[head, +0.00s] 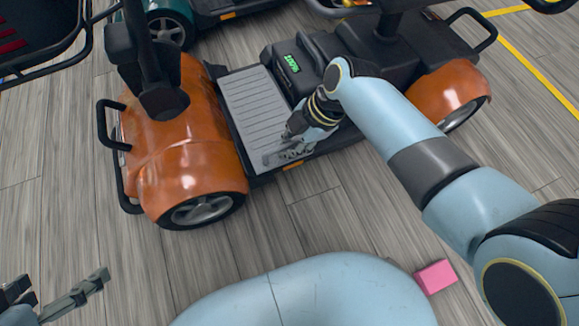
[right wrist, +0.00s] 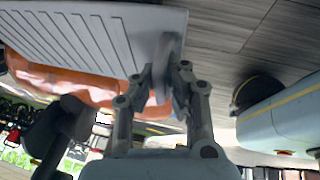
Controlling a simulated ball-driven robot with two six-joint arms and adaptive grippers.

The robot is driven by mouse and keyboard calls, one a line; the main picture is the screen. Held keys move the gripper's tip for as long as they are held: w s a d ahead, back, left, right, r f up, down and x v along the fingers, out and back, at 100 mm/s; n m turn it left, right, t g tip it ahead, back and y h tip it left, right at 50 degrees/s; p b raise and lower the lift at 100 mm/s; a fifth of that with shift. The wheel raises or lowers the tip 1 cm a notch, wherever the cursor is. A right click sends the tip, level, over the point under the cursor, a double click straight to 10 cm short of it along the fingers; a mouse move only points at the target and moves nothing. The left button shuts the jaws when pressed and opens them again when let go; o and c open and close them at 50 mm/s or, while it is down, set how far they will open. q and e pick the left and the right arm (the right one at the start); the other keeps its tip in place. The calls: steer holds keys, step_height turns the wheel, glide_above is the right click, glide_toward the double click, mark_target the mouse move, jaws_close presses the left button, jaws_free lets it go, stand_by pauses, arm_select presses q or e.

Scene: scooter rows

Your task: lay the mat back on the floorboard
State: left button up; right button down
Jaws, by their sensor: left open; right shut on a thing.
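The grey ribbed mat (head: 252,100) lies over the floorboard area of the orange scooter (head: 190,165), between its front body and its seat base. My right gripper (head: 284,154) is shut on the mat's near edge. The right wrist view shows its fingers (right wrist: 165,88) pinching the edge of the mat (right wrist: 85,35). The dark floorboard edge (head: 262,180) shows below the mat's near side; I cannot tell whether the mat rests flat or is slightly raised. My left gripper (head: 68,300) is open and empty at the lower left, away from the scooter.
A pink block (head: 436,277) lies on the wooden floor at the lower right. A teal scooter (head: 168,25) stands behind the orange one. A dark basket (head: 30,40) is at the upper left. Yellow floor lines (head: 540,75) run at the right.

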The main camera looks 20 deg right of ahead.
step_height(320, 180, down, 4)
steer(key=shift+s+b, duration=0.1)
steer(key=shift+b, duration=0.95)
steer(key=shift+f, duration=0.4)
step_height(320, 180, down, 4)
steer(key=b, duration=0.3)
steer(key=shift+f, duration=0.25)
steer(key=c, duration=1.5)
jaws_free()
arm_select(q)
steer(key=w+d+r+m+t+h, duration=0.1)
steer(key=w+r+t, duration=0.6)
steer(key=t, duration=0.4)
steer(key=shift+w+d+r, duration=0.2)
steer(key=shift+d+r, duration=0.2)
steer(key=shift+r, duration=0.1)
arm_select(e)
steer(key=shift+r, duration=0.1)
